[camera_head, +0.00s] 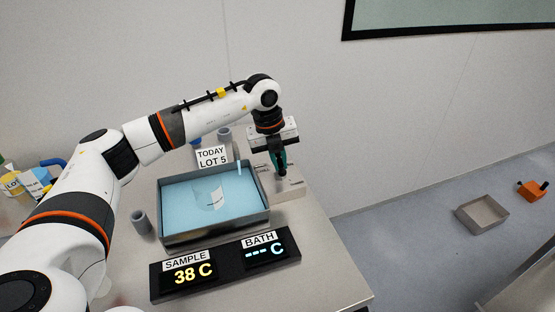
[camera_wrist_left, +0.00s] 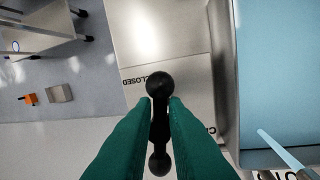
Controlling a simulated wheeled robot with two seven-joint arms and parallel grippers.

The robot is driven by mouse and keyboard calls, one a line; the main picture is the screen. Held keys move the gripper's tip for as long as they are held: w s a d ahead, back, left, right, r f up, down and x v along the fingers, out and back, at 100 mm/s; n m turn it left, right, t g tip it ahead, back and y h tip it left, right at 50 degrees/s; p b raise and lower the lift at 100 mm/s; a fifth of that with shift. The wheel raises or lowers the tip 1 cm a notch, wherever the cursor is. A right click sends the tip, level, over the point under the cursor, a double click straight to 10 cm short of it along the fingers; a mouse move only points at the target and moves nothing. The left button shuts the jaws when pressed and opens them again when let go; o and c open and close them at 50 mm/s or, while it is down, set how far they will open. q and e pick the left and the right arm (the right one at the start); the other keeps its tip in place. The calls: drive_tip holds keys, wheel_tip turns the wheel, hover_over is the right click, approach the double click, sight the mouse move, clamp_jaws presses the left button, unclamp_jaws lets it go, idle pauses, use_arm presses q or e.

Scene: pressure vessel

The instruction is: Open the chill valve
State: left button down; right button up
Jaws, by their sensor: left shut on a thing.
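The chill valve is a small unit with a black handle on a pale block (camera_head: 290,190) at the right end of the bath. In the left wrist view its black handle (camera_wrist_left: 159,120) has round knobs at both ends and stands between the green fingers. A label reading CLOSED (camera_wrist_left: 147,79) lies near its upper knob; another label is partly hidden by a finger. My left gripper (camera_head: 281,168) reaches down over the block and is shut on the handle, as the left wrist view (camera_wrist_left: 160,125) also shows. My right gripper is not in view.
Displays (camera_head: 225,264) in front read SAMPLE 38 C and BATH dashes. Grey cups stand around the bath. A tray (camera_head: 482,214) and an orange object (camera_head: 532,190) lie on the floor.

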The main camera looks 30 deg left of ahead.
use_arm(q)
drive_tip(key=shift+w+d+n, duration=0.1)
drive_tip(key=shift+d+n, duration=0.05)
drive_tip(key=shift+n, duration=0.85)
drive_tip(key=c, duration=1.5)
unclamp_jaws()
drive_tip(key=shift+o, duration=0.2)
drive_tip(key=shift+r, duration=0.15)
drive_tip(key=shift+r+b, duration=0.3)
drive_tip(key=shift+r, duration=0.1)
wheel_tip(320, 180, up, 11)
drive_tip(key=s+a+b, duration=0.1)
drive_tip(key=b, duration=0.1)
drive_tip(key=shift+s+a, duration=0.25)
drive_tip(key=shift+s, duration=0.15)
drive_tip(key=shift+f, duration=0.25)
